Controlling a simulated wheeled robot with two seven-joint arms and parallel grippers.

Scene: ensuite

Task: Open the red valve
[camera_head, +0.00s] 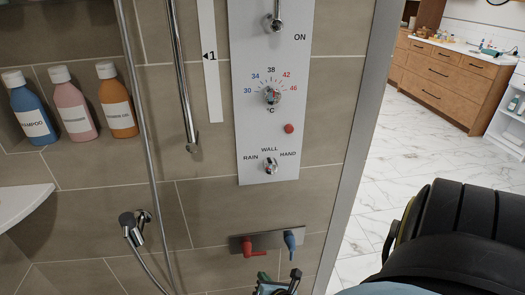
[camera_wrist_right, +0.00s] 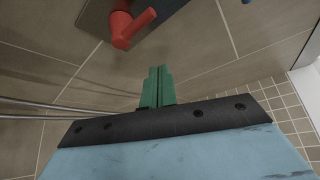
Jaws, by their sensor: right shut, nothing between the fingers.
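The red valve (camera_head: 250,248) is a small lever handle on the left of a dark plate (camera_head: 270,240) low on the shower wall. It also shows at the top of the right wrist view (camera_wrist_right: 130,28). My right gripper (camera_head: 263,276) is just below the plate at the bottom of the head view. In the wrist view its green fingers (camera_wrist_right: 157,72) are together with nothing between them, pointing towards the wall. They are below and slightly right of the red valve and look apart from it. My left gripper is not in view.
A blue valve (camera_head: 289,242) is on the same plate, to the right of the red one. Above is a control panel (camera_head: 250,175) with knobs. A hand shower (camera_head: 134,228) and its hose are at left. Bottles (camera_head: 73,105) stand on a shelf. A metal frame edge (camera_head: 357,150) is at right.

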